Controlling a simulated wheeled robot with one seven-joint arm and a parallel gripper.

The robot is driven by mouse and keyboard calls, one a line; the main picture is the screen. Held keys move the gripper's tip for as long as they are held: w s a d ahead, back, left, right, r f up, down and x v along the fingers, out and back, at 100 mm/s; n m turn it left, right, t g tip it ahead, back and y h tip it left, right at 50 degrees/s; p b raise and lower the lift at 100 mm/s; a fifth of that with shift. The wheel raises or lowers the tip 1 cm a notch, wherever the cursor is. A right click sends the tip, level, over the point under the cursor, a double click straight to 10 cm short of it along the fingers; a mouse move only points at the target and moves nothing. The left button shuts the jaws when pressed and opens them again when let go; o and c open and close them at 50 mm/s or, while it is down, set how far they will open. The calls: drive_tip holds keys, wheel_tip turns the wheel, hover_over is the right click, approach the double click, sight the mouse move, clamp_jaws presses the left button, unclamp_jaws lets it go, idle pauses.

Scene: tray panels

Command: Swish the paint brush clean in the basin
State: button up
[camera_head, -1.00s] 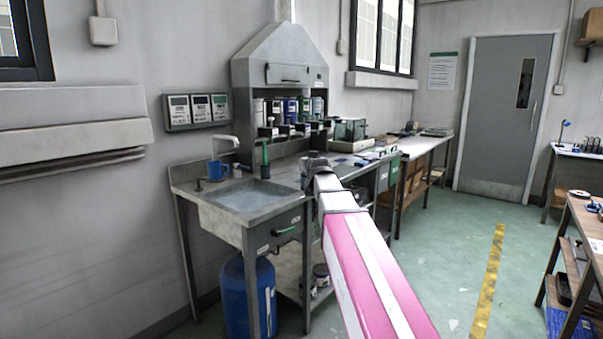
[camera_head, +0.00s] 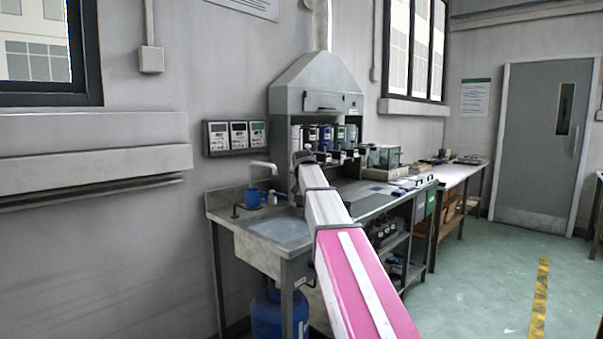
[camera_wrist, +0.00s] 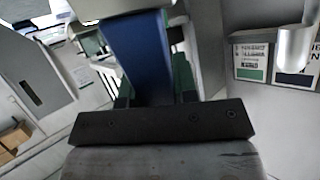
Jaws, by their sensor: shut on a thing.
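The basin (camera_head: 281,229) is a grey metal sink let into the left end of the counter. A curved tap (camera_head: 263,166) stands behind it. My arm reaches over the right side of the counter, and my gripper (camera_head: 303,158) is up in front of the hood, above and beyond the basin. In the wrist view my gripper (camera_wrist: 155,88) is shut on a broad blue piece, which I take to be the paint brush (camera_wrist: 146,55). Its far end and bristles cannot be made out. In the head view the brush is too small or hidden to tell.
Several paint tins sit in the hood (camera_head: 320,100). Three meters (camera_head: 238,137) hang on the wall. A blue drum (camera_head: 278,316) stands under the basin. The floor to the right is clear.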

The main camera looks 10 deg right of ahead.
wheel_tip(320, 180, down, 24)
idle(2.0)
drive_tip(key=shift+d, duration=0.1)
idle(0.5)
